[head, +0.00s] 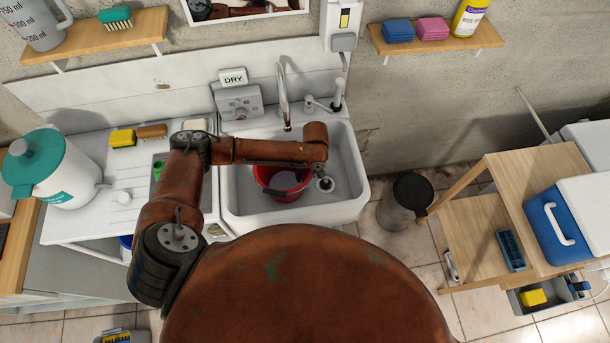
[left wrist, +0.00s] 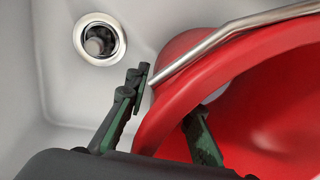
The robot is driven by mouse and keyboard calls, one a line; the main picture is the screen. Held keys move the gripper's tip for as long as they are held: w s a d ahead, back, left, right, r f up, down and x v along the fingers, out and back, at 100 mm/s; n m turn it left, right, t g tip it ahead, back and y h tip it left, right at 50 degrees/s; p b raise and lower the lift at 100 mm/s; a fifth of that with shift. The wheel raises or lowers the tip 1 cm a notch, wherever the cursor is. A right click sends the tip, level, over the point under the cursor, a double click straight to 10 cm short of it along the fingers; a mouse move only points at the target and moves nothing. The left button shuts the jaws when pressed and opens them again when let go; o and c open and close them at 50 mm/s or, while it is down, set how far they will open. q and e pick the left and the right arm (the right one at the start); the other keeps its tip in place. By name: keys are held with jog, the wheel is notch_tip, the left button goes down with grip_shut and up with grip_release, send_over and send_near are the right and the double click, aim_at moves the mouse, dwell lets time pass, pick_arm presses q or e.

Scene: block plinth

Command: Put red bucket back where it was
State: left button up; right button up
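The red bucket (head: 283,190) stands in the basin of the white sink (head: 345,205), partly hidden under my left arm. In the left wrist view the bucket (left wrist: 255,95) fills the right side, with its grey metal handle (left wrist: 225,35) lying across the rim. My left gripper (head: 315,170) is at the bucket's right side. In the left wrist view its fingers (left wrist: 168,105) stand apart with the rim between them, one outside and one inside the bucket. Grey sink shows between the outer finger and the bucket wall. My right gripper is out of view.
The drain (left wrist: 99,40) is beside the bucket. The tap (head: 283,95) rises behind the basin, near a DRY sign (head: 233,76). A white and teal jug (head: 50,168) stands left on the counter. A dark bin (head: 405,203) and wooden shelf unit (head: 490,215) are to the right.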

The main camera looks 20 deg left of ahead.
pick_arm(q)
jog(key=shift+r, duration=0.15)
jog(key=r, duration=0.4)
jog(key=r+p, duration=0.1)
jog(key=r, duration=0.3)
jog(key=d+r, duration=0.1)
jog(key=r, duration=0.3)
jog(key=shift+w+d+p, duration=0.1)
jog(key=shift+w+p, duration=0.25)
jog(key=shift+w, duration=0.05)
